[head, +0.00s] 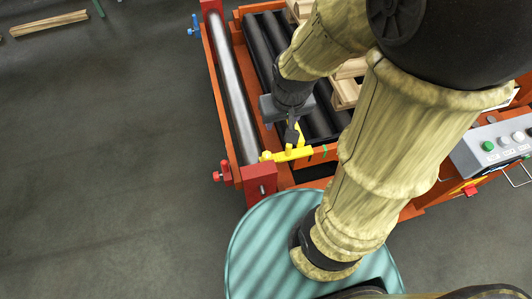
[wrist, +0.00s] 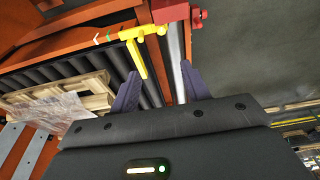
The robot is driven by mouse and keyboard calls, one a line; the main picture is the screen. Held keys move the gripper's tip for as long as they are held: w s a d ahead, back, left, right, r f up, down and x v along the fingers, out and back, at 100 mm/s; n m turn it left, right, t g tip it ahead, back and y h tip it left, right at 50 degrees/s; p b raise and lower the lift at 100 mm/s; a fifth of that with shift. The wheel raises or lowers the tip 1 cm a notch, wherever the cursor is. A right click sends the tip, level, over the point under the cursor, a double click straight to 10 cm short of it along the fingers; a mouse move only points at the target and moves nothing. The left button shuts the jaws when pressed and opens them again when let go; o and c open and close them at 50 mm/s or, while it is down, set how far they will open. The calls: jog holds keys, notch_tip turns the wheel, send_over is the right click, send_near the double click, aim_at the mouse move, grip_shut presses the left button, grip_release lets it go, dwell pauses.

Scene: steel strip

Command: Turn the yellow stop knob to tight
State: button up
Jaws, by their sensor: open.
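The yellow stop (head: 290,155) sits on the orange frame at the near end of the rollers, with a small rounded yellow knob (head: 266,156) at its left end. In the wrist view the yellow stop (wrist: 140,33) lies beyond my fingertips. A yellow arm (wrist: 137,60) hangs from it, its tip close to my left finger; I cannot tell whether they touch. My gripper (head: 292,136) is just above and behind the yellow stop. In the wrist view my gripper (wrist: 160,72) is open, with nothing clearly between its fingers.
A red end block (head: 259,180) with a red knob (head: 222,172) stands beside the stop. A steel roller (head: 232,85) runs along the left, with a blue knob (head: 195,25) at its far end. Wooden pallets (wrist: 60,100) lie on black rollers. A control box (head: 495,145) is right.

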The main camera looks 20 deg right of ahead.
jog(key=w+f+n+g+b, duration=0.1)
jog(key=w+f+n, duration=0.1)
jog(key=w+f, duration=0.6)
jog(key=n+g+b, duration=0.1)
jog(key=n+g, duration=0.1)
send_over(267, 154)
notch_tip(267, 154, down, 14)
jog(key=shift+s+a+f, duration=0.1)
jog(key=shift+f, duration=0.25)
notch_tip(267, 154, down, 17)
jog(key=shift+f+b, duration=0.2)
jog(key=shift+b, duration=0.55)
jog(key=c, duration=0.7)
